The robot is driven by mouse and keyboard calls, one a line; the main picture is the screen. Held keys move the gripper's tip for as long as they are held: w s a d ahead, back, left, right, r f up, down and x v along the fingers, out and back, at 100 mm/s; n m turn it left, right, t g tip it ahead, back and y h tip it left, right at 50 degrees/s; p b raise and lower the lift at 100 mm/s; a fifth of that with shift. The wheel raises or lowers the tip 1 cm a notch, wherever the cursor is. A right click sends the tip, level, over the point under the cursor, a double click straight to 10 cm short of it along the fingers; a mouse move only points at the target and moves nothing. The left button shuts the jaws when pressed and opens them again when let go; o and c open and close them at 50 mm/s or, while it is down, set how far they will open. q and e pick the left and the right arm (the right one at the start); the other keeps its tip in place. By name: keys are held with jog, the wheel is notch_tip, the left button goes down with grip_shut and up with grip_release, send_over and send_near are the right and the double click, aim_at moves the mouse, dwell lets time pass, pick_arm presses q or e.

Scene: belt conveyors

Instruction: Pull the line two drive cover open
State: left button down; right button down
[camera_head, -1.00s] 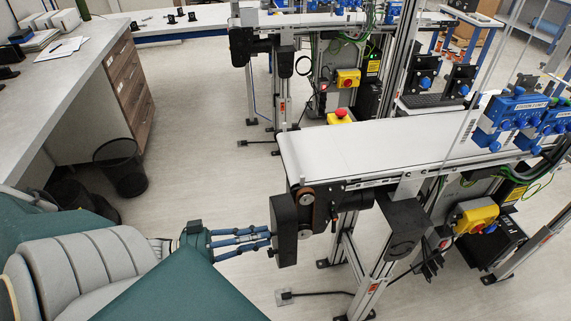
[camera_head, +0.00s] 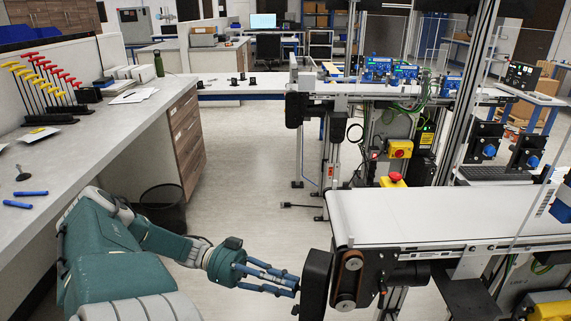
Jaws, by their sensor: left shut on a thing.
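The line two drive cover (camera_head: 315,283) is a black narrow box at the left end of the near conveyor (camera_head: 420,215). It stands out from the drive, and the drive belt and pulleys (camera_head: 349,279) show beside it on the right. My left gripper (camera_head: 292,284), with blue-grey fingers, reaches in from the left and is shut on the cover's left edge. The exact grip at the fingertips is small and partly hidden. My right gripper is not in view.
A second conveyor (camera_head: 400,88) with a red-and-yellow stop button (camera_head: 400,149) stands behind. A workbench (camera_head: 110,125) with drawers runs along the left, with a black bin (camera_head: 163,208) by it. The floor between bench and conveyors is clear.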

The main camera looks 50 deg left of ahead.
pick_arm(q)
jog(key=shift+w+r, duration=0.25)
jog(key=shift+r, duration=0.15)
jog(key=c, duration=1.6)
grip_release()
jog(key=shift+s+f, duration=0.1)
jog(key=shift+f, duration=0.1)
jog(key=v, duration=1.2)
